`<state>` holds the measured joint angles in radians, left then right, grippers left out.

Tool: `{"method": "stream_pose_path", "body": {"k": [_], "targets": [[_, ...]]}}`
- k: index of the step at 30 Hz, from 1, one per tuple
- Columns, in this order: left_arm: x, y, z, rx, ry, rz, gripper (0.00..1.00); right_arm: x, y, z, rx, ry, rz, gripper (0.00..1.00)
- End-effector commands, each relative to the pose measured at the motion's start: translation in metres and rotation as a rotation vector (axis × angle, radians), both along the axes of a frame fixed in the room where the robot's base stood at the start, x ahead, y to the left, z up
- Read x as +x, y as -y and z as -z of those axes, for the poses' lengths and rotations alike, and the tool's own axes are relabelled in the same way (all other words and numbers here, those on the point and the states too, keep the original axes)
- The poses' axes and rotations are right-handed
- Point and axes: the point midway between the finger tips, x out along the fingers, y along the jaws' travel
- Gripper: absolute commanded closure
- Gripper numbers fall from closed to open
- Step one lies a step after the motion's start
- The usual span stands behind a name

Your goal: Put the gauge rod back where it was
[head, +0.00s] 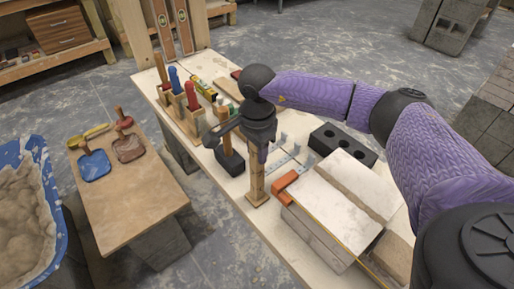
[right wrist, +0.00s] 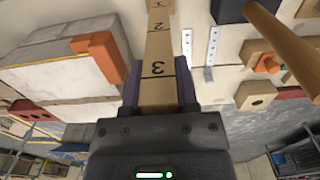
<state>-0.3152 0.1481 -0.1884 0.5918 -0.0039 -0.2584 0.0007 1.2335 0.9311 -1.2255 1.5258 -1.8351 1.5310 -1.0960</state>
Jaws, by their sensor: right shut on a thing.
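The gauge rod (head: 257,181) is a pale wooden stick, held about upright over the workbench (head: 240,195). In the right wrist view the rod (right wrist: 158,45) shows black marks and numbers, with the 3 nearest the jaws. My right gripper (head: 262,148) is shut on its upper part, and its purple-sided fingers also show in the right wrist view (right wrist: 160,88). The rod's lower end is at or just above the bench top; I cannot tell if it touches. My left gripper is not in view.
Stone blocks with an orange corner piece (head: 291,180) stand right of the rod. A black-headed mallet (head: 231,162) is to its left, and perforated metal strips (head: 283,165) lie behind.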

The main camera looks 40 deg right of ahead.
Motion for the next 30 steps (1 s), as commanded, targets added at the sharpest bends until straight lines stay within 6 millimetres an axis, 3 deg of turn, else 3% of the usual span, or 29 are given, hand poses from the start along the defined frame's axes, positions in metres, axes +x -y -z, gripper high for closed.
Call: {"method": "stream_pose_path", "body": {"k": [1,2,7,15,17,24,30], "targets": [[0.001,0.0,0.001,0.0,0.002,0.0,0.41,0.0,0.0,0.001,0.0,0.0,0.0,1.0],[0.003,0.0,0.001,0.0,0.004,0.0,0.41,0.0,0.0,0.001,0.0,0.0,0.0,0.58],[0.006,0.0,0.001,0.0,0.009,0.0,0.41,0.0,0.0,0.0,0.0,0.0,0.0,0.22],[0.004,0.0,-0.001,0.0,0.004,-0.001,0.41,0.0,0.0,-0.003,0.0,0.001,0.0,0.21],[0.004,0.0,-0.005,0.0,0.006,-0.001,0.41,0.0,0.0,-0.013,-0.001,0.002,0.0,0.21],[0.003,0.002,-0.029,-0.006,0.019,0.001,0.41,0.001,0.0,-0.076,-0.001,0.005,0.0,0.21],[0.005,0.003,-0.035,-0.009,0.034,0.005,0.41,0.0,0.0,-0.099,0.0,0.0,0.0,0.21]]}}
